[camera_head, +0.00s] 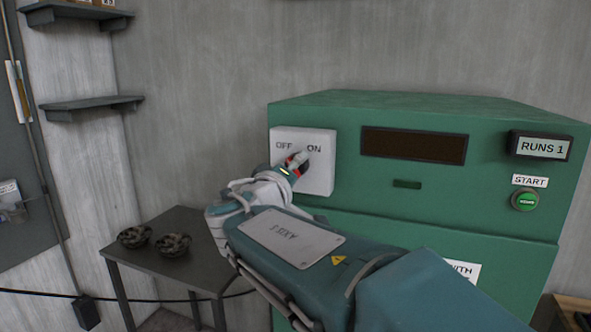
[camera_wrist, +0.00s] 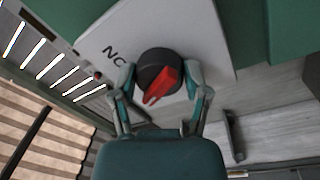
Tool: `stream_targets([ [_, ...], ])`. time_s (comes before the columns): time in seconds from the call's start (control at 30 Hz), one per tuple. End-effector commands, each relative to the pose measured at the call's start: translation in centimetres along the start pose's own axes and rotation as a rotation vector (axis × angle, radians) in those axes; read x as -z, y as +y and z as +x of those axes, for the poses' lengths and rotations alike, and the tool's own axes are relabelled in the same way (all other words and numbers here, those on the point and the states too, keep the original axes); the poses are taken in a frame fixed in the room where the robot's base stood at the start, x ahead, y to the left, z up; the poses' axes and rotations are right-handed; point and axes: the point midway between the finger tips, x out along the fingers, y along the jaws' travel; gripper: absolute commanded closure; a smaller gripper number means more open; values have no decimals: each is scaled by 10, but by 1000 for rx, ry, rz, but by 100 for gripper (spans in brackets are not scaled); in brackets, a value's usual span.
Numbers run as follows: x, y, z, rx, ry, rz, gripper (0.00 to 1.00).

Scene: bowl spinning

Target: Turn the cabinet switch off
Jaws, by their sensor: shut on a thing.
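The green cabinet (camera_head: 470,170) carries a white switch panel (camera_head: 318,178) marked OFF on the left and ON on the right. The switch is a black round knob with a red handle; it shows in the wrist view (camera_wrist: 168,76) on the panel (camera_wrist: 205,40). My gripper (camera_head: 292,168) is at the knob and covers part of it in the head view. In the wrist view my gripper's fingers (camera_wrist: 162,92) lie on both sides of the knob, shut on the switch. I cannot tell for sure which label the red handle points to.
A dark display (camera_head: 414,146), a RUNS 1 sign (camera_head: 541,147) and a green START button (camera_head: 525,201) are right of the panel. A small table (camera_head: 170,268) with two dark patterned bowls (camera_head: 173,245) stands at the left. Wall shelves (camera_head: 92,104) are above it.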

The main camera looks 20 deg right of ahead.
Motion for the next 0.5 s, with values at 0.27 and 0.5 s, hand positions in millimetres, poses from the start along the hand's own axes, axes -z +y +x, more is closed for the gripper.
stream_targets([
  [0.27,0,-3,0,10,17,-198,87],
  [0.5,0,-4,0,12,23,-294,87],
])
